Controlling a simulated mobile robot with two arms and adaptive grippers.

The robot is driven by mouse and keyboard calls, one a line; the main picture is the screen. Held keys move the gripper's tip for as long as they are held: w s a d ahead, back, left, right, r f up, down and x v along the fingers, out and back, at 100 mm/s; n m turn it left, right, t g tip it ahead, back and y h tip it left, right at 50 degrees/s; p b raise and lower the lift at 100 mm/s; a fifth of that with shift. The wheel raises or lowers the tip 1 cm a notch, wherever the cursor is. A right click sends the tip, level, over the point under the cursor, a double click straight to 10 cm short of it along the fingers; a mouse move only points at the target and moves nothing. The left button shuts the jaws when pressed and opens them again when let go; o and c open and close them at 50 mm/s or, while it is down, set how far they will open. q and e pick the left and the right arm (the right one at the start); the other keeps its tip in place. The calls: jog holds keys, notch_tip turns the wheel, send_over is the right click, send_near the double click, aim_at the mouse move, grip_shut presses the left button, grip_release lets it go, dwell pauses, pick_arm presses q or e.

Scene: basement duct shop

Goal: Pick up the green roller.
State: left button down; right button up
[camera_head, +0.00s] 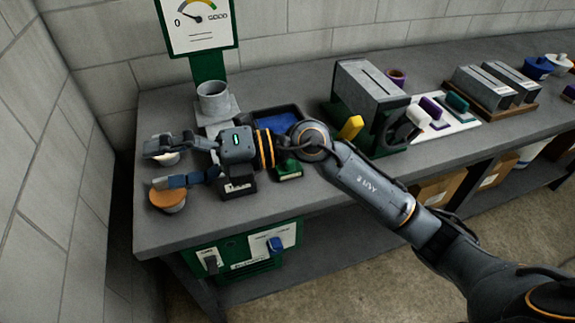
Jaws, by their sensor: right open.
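The green roller (457,102) lies on a white board (470,124) on the bench, right of the middle of the picture. A purple roller (434,110) and a white roller (416,117) lie beside it to the left. My right gripper (152,167) is far to the left of the roller, above the bench's left end. Its fingers are spread apart and point left, with nothing seen between them. One finger partly covers a pale round piece (160,158); the other is over an orange-topped round piece (168,201). My left gripper is not in view.
A green and grey machine (368,88) with a yellow handle (351,127) stands between my gripper and the white board. A grey metal cup (213,101) and a blue-lined tray (281,122) are behind my arm. Grey blocks (484,87) sit right of the rollers. A wall bounds the left.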

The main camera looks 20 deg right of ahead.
jog(key=w+d+f+n+h, duration=0.2)
jog(key=w+d+f+h, duration=0.15)
jog(key=f+h, duration=0.35)
jog(key=w+d+m+t+h, duration=0.1)
jog(key=w+d+h, duration=0.1)
jog(key=d+h, duration=0.35)
jog(key=w+d+f+m+h, duration=0.1)
jog(key=w+d+h, duration=0.15)
jog(key=d, duration=0.55)
jog(key=w+d+m+t+h, duration=0.1)
jog(key=w+d+m+h, duration=0.15)
jog(key=d, duration=0.45)
jog(key=shift+n, duration=0.45)
jog(key=p+x, duration=0.1)
jog(key=x, duration=0.7)
jog(key=shift+a, duration=0.15)
jog(key=p+x, duration=0.2)
jog(key=x, duration=0.2)
jog(key=shift+w+f, duration=0.15)
jog(key=shift+f, duration=0.25)
jog(key=shift+w+a+f, duration=0.1)
jog(key=shift+f, duration=0.3)
jog(key=shift+c, duration=0.2)
jog(key=c, duration=1.3)
